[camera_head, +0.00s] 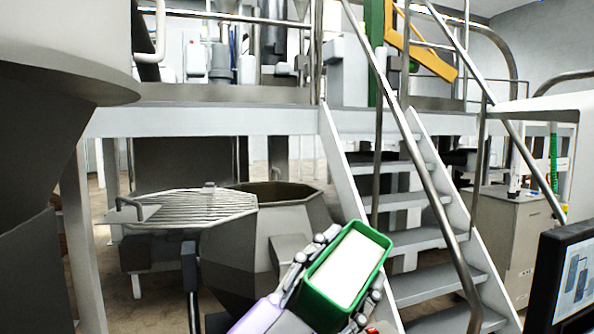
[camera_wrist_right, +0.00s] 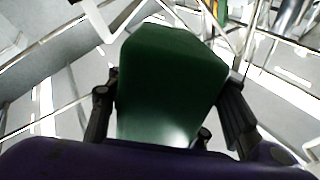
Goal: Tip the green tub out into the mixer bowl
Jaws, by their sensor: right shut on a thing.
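The green tub (camera_head: 373,237) is held in my right gripper (camera_head: 338,272) at the lower middle of the head view. It is tilted, and white contents fill its open top. The right wrist view shows the tub's dark green outside (camera_wrist_right: 172,85) between the two fingers of my right gripper (camera_wrist_right: 172,105). The mixer bowl (camera_head: 244,240) is a large grey faceted vessel left of the tub. Its right part is open, and a grid lid (camera_head: 190,207) covers its left part. The tub is to the right of the bowl's opening, apart from it. My left gripper is not in view.
Metal stairs (camera_head: 420,238) with handrails rise behind and right of the tub. A raised platform (camera_head: 230,121) spans the back. A large grey metal vessel (camera_head: 40,130) fills the left side. A dark monitor (camera_head: 572,280) stands at the lower right.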

